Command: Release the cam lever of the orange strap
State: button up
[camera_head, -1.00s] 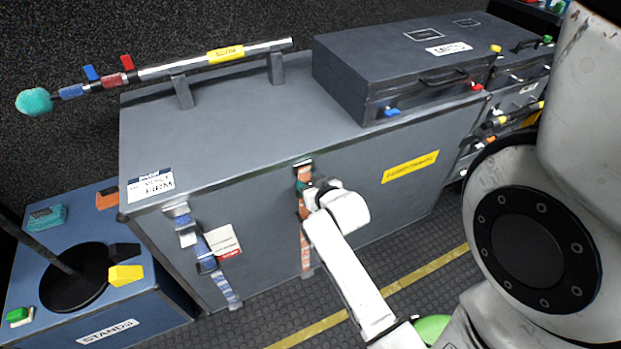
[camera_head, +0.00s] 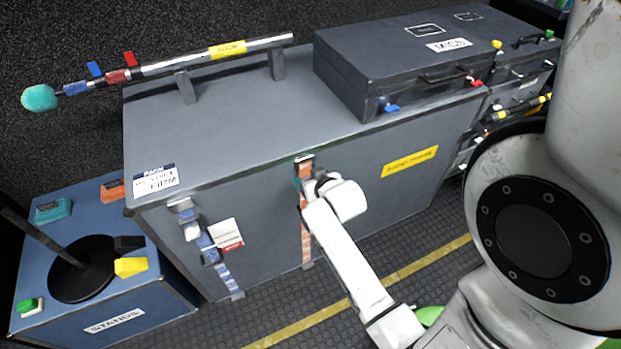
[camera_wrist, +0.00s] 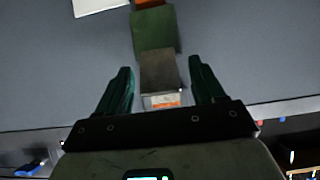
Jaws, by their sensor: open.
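The orange strap (camera_head: 305,244) runs down the front of the big grey case (camera_head: 250,125), with a metal piece at its top near the case's edge. My gripper (camera_head: 307,186) is at the strap's upper part and hides some of it. In the wrist view my gripper (camera_wrist: 163,88) is open, with one green finger on each side of a dark grey buckle piece (camera_wrist: 160,70). A green block (camera_wrist: 155,30) lies on the strap beyond the fingertips; I cannot tell which piece is the cam lever. No finger contact is clear.
A blue strap (camera_head: 224,273) with a red-and-white tag (camera_head: 226,234) hangs to the left. A black case (camera_head: 410,60) and a microphone pole (camera_head: 270,43) rest on top. A blue box (camera_head: 110,295) stands left. Floor shows in front.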

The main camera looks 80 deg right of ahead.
jog(key=shift+a+r, duration=0.1)
jog(key=p+v, duration=0.1)
jog(key=v, duration=0.9)
jog(key=shift+s+a, duration=0.2)
jog(key=shift+r, duration=0.1)
jog(key=a+n+g+y+p, duration=0.4)
jog(key=a+n+g+y, duration=0.2)
jog(key=a, duration=1.6)
jog(key=n+y, duration=0.2)
jog(key=n, duration=0.1)
jog(key=shift+s+r+p, duration=0.2)
jog(key=shift+s+p, duration=0.05)
jog(key=shift+p, duration=0.15)
dwell(1.1)
